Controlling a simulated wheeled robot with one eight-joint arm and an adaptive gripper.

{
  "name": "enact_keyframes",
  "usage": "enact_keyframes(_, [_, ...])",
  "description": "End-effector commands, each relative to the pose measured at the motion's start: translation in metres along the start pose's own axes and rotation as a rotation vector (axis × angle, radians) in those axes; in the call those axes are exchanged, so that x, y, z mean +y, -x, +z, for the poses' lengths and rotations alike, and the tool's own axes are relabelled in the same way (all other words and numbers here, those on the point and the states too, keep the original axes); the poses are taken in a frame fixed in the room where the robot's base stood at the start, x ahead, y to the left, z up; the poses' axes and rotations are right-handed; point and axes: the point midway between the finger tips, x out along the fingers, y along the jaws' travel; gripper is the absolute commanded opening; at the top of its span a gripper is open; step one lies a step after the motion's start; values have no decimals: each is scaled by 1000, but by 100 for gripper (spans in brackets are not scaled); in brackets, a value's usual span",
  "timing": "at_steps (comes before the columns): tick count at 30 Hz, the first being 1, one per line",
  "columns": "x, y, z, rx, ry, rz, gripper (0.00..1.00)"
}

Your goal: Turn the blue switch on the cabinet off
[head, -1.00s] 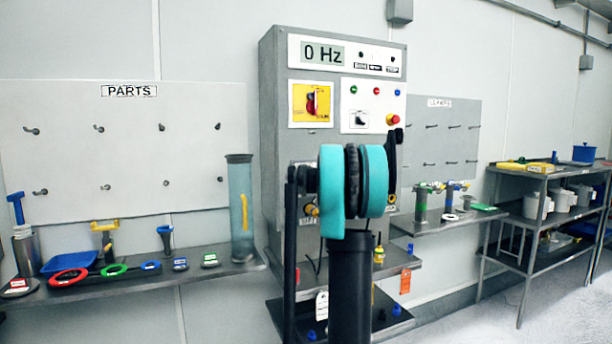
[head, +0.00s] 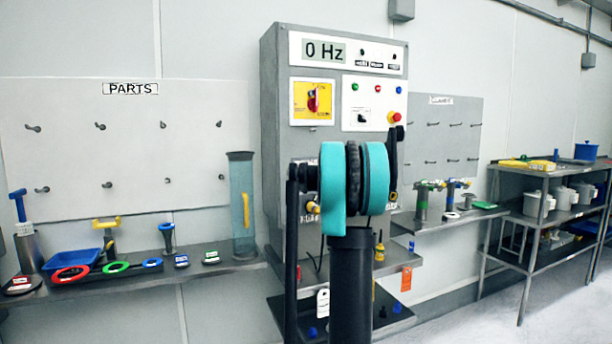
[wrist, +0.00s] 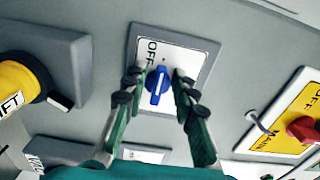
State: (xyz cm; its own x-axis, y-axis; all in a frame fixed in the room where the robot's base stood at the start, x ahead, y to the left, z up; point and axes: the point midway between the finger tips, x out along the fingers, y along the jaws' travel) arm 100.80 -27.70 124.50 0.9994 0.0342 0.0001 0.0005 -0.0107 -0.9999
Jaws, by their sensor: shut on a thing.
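The blue switch (wrist: 157,86) is a round knob with a raised grip bearing a white line. It sits on a light plate (wrist: 147,38) with a grey frame on the cabinet (wrist: 235,85), which also shows in the head view (head: 268,120). "OFF" is printed at the plate's upper left. The white line is near upright in the wrist view, slightly tilted. My gripper (wrist: 158,78) is shut on the blue switch, one finger on each side. The fingers cover parts of the plate. In the head view my arm hides the switch.
The cabinet carries a yellow main switch plate with a red knob (wrist: 303,130) to the right of my gripper. A yellow knob (wrist: 20,82) on a grey box is to the left. In the head view, shelves with parts (head: 140,283) stand left, and another shelf (head: 440,226) right.

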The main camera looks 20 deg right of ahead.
Motion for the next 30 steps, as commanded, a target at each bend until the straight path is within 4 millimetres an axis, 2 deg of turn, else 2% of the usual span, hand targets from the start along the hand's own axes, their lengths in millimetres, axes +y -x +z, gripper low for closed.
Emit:
enact_keyframes(12, [1,0,0,-1,6,1,0])
enact_keyframes(13, [1,0,0,0,6,1,30])
enact_keyframes(23, [0,2,0,0,5,0,31])
enact_keyframes(26, [0,10,0,1,5,0,31])
enact_keyframes(30, [0,33,-1,2,5,0,31])
